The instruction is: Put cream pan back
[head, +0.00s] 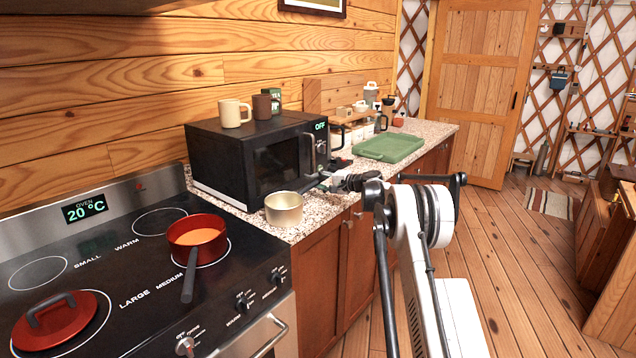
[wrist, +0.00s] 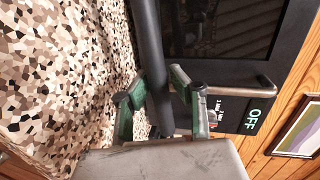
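The cream pan (head: 284,209) is a small pale metal pot at the front edge of the speckled counter, between the stove and the microwave. I cannot tell whether its base touches the counter. Its dark handle (wrist: 151,45) runs between my gripper's green fingers in the wrist view. My gripper (wrist: 160,82) appears shut on this handle, a finger against each side. In the head view my gripper (head: 328,181) is at the handle end, right of the pan, in front of the microwave; its fingers are small there. The pan's bowl is outside the wrist view.
The black microwave (head: 229,167) stands close behind, its door shut, with two mugs and a green tin on top. A red pan (head: 196,240) with orange contents and a red lid (head: 54,325) are on the stove (head: 110,262). A green tray (head: 390,147) lies farther along the counter.

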